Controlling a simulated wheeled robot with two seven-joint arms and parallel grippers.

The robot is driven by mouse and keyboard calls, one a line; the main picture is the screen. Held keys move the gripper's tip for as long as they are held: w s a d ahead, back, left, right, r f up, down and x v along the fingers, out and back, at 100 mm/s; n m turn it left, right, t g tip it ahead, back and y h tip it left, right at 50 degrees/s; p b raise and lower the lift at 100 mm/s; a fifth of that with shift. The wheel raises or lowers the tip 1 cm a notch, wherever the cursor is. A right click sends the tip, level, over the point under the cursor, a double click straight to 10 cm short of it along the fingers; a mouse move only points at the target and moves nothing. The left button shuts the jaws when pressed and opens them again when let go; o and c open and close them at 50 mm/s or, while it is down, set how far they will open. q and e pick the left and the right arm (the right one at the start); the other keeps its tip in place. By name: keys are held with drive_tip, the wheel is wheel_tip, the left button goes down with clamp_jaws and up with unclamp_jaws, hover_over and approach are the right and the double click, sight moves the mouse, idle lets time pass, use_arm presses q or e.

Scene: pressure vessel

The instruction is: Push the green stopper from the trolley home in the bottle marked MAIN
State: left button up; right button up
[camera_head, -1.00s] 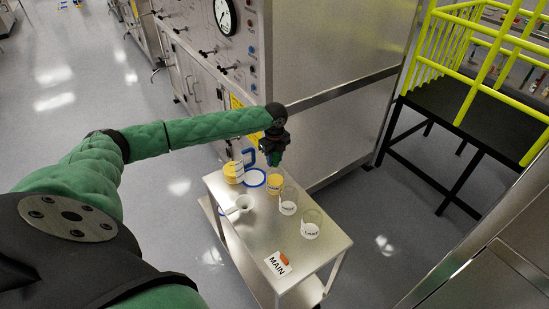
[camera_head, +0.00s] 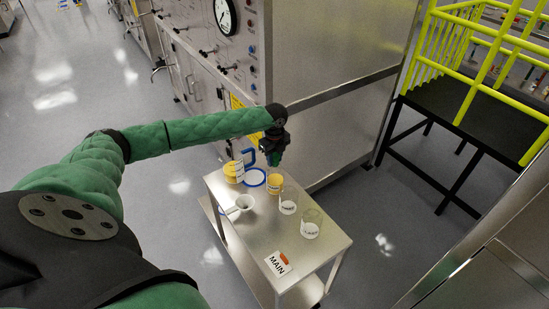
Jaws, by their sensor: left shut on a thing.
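My left gripper (camera_head: 273,152) reaches out over the far end of the steel trolley (camera_head: 262,235), pointing down. It is shut on a small green stopper (camera_head: 274,162), mostly hidden by the dark fingers. A labelled bottle with yellow contents (camera_head: 275,184) stands just below it. I cannot tell whether the stopper touches the bottle's mouth. My right gripper is not in view.
Also on the trolley are another yellow vessel (camera_head: 233,172), a blue ring (camera_head: 255,177), a white funnel-like dish (camera_head: 242,204) and two clear labelled beakers, one in the middle (camera_head: 288,206) and one at the right edge (camera_head: 311,226). A steel cabinet (camera_head: 335,60) rises close behind.

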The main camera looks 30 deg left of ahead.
sight(275, 154)
use_arm(q)
drive_tip(key=shift+f, duration=0.75)
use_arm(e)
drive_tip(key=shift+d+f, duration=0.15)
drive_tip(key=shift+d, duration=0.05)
use_arm(q)
drive_tip(key=o, duration=0.9)
drive_tip(key=shift+c, duration=0.2)
drive_tip(key=shift+o, duration=0.9)
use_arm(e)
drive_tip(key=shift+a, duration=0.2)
